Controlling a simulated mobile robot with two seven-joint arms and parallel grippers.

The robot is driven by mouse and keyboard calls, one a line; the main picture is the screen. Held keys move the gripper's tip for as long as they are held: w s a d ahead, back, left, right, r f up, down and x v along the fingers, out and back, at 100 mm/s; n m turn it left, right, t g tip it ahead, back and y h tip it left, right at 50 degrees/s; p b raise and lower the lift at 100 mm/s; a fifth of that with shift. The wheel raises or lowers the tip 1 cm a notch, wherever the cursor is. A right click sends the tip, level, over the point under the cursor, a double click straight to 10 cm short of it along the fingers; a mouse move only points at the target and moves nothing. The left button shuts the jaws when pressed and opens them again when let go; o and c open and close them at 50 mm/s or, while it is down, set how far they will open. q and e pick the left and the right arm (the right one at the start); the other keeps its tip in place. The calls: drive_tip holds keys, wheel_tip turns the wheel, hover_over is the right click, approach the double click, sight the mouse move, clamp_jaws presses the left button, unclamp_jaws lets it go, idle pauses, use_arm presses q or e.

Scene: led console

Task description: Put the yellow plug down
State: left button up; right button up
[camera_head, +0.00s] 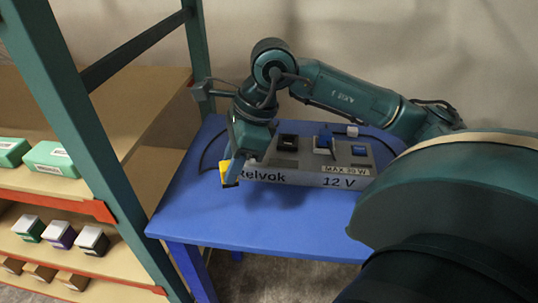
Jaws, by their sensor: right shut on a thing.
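The yellow plug (224,168) is at the left front corner of the console, and part of it is hidden by a finger. My right gripper (232,167) points down and is shut on the plug. I cannot tell whether the plug touches the blue table (240,222) or hangs just above it. My left gripper is not in view.
A dark cable curves on the table behind the gripper. The front of the table is clear. A shelf rack (88,140) with boxes stands at left.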

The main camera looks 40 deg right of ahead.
drive_tip(key=shift+s+a+f, duration=0.25)
drive_tip(key=shift+a, duration=0.4)
hover_over(226, 223)
drive_tip(key=d, duration=0.2)
drive_tip(key=f, duration=1)
drive_tip(key=shift+s+p, duration=0.35)
drive_tip(key=shift+s, duration=0.05)
drive_tip(key=shift+f, duration=0.15)
drive_tip(key=o, duration=1)
